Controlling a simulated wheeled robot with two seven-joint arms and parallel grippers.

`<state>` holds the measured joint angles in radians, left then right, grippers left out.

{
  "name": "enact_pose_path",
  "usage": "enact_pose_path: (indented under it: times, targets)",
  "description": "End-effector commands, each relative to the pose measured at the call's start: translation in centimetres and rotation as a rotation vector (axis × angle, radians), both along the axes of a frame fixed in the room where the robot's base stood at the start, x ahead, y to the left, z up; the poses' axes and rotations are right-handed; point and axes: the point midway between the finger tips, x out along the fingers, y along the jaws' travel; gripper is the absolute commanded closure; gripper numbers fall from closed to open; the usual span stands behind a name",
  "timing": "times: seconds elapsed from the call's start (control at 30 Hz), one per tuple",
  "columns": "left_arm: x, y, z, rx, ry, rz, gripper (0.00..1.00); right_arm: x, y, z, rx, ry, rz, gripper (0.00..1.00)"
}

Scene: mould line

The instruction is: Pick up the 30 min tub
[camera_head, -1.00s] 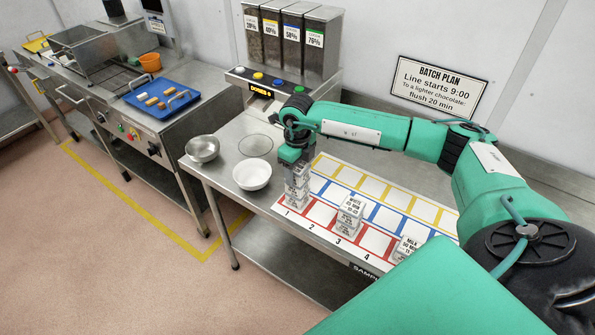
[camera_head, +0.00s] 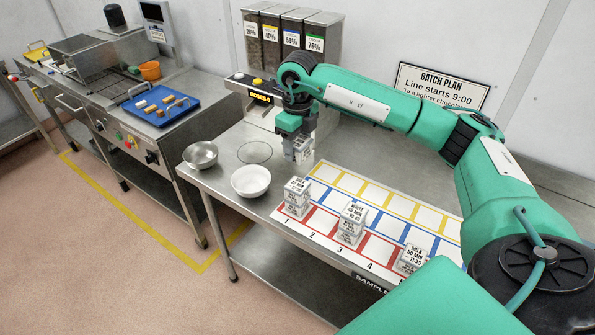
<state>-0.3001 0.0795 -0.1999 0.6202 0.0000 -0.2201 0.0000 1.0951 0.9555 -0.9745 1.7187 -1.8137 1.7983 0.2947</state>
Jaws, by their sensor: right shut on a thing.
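My right gripper (camera_head: 298,138) is shut on a small pale tub (camera_head: 303,155) and holds it in the air above the back left of the sample mat (camera_head: 320,222). The held tub's label is too small to read, so I cannot tell its minutes. Below and in front, a stack of tubs (camera_head: 297,190) stands on the red square of column 1; its top label seems to say MILK. Another stack (camera_head: 351,218) with a WHITE label stands at column 3. A MILK tub (camera_head: 412,258) stands farther right, partly hidden by my arm. My left gripper is out of view.
A white bowl (camera_head: 251,181) and a steel bowl (camera_head: 200,155) stand left of the mat. Behind are the chocolate dispensers (camera_head: 290,42) and a batch plan sign (camera_head: 442,86). The mat's yellow and blue squares look empty.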

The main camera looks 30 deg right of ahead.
Motion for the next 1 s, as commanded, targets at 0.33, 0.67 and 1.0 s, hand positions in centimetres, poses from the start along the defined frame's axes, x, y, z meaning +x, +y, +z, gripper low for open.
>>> enact_pose_path:
  times: [0.33, 0.67, 1.0]
  targets:
    - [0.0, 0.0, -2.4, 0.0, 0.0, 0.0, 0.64, 0.1, 0.0, 7.9, 0.001, -0.002, -0.001, 0.73]
    - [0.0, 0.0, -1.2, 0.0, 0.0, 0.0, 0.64, 0.0, 0.0, 11.4, 0.0, 0.001, 0.0, 0.73]
    - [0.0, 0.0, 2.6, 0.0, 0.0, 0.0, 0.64, 0.0, 0.0, 15.6, 0.001, 0.0, 0.0, 0.73]
